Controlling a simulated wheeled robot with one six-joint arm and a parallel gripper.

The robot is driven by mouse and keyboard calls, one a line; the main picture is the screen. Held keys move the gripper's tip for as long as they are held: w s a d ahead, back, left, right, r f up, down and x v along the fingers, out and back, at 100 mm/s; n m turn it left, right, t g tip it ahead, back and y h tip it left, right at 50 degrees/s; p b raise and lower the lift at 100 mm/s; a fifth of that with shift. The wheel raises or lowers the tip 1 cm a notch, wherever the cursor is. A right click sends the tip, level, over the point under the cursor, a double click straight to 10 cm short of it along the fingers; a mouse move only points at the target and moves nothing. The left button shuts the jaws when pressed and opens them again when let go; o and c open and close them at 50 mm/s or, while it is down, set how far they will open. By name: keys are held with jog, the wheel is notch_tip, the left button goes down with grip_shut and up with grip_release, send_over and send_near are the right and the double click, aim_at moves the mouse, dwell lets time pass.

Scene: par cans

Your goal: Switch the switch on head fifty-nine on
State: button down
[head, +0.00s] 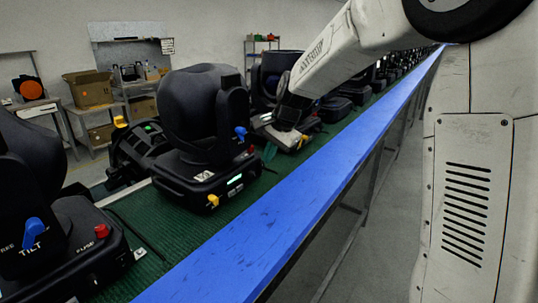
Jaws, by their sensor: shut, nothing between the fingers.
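Several black moving-head lamps stand in a row on a green belt. The middle lamp (203,115) has a blue lever, a lit display (235,180), a red knob (250,150) and a yellow knob (213,201) on its base. No number fifty-nine is readable on any lamp, and I cannot make out which part is its switch. My gripper (271,150) is shut and empty, just right of the middle lamp's base, in front of the lamp behind it. Whether it touches anything is unclear. My arm covers part of that farther lamp (275,72).
A blue rail (262,238) runs along the belt (180,238). A nearer lamp (50,255) with a blue TILT lever (34,233) and a red knob stands at left. Benches with cardboard boxes (88,89) are behind. Grey floor is clear right of the rail.

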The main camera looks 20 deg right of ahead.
jog(key=v, duration=1.1)
jog(key=shift+s+d, duration=0.35)
jog(key=shift+s, duration=0.1)
jog(key=shift+r, duration=0.1)
jog(key=s+f+n, duration=0.2)
jog(key=s+n, duration=0.1)
jog(key=s, duration=0.8)
jog(key=s+a+f+n+g+h, duration=0.1)
jog(key=s+f+n, duration=0.2)
jog(key=s, duration=0.9)
jog(key=s+f+n+g+h, duration=0.1)
jog(key=s+n, duration=0.4)
jog(key=s, duration=0.7)
jog(key=shift+s+a+f, duration=0.2)
jog(key=shift+a+f, duration=0.05)
jog(key=shift+f, duration=0.4)
